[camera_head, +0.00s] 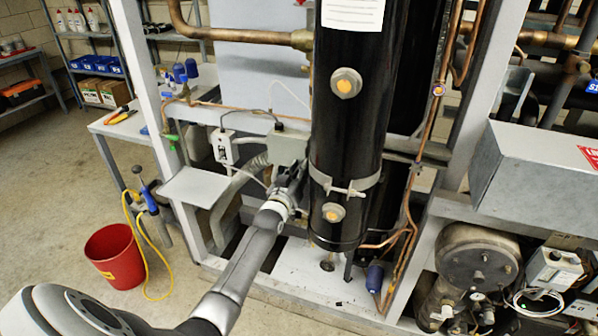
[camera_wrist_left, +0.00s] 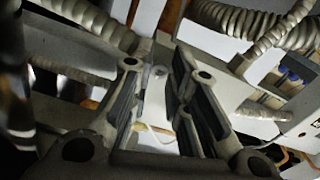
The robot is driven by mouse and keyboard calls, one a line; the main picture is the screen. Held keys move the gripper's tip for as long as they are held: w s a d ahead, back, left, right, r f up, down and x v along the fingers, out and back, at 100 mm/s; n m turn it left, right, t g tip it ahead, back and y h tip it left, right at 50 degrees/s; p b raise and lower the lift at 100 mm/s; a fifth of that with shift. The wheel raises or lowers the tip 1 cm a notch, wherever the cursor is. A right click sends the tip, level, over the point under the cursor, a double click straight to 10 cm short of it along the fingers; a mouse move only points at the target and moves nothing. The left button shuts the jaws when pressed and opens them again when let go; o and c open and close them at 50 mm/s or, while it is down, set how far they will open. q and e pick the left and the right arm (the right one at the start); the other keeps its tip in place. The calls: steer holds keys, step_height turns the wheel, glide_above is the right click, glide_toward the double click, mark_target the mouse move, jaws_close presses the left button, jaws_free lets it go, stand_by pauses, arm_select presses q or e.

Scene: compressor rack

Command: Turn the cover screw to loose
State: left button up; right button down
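My left gripper (camera_head: 291,178) is in front of the grey box (camera_head: 287,147), beside the black vertical cylinder. In the left wrist view my left gripper (camera_wrist_left: 160,82) is open, with its two dark ridged finger pads apart. A small round light-grey knob (camera_wrist_left: 160,71), which may be the cover screw, shows between the fingertips on a pale surface. Nothing is clearly held between the fingers. In the head view the screw cannot be made out; the gripper hides part of the box. My right gripper is not in view.
The black cylinder (camera_head: 348,120) stands close to the right of my left gripper. Ribbed conduits (camera_wrist_left: 265,25) run close by in the wrist view. Grey frame posts (camera_head: 140,75) and copper pipes surround the area. A red bucket (camera_head: 114,256) stands on open floor at the left.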

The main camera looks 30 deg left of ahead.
arm_select(q)
steer(key=shift+o, duration=1.4)
steer(key=v, duration=1.2)
steer(key=shift+f, duration=0.1)
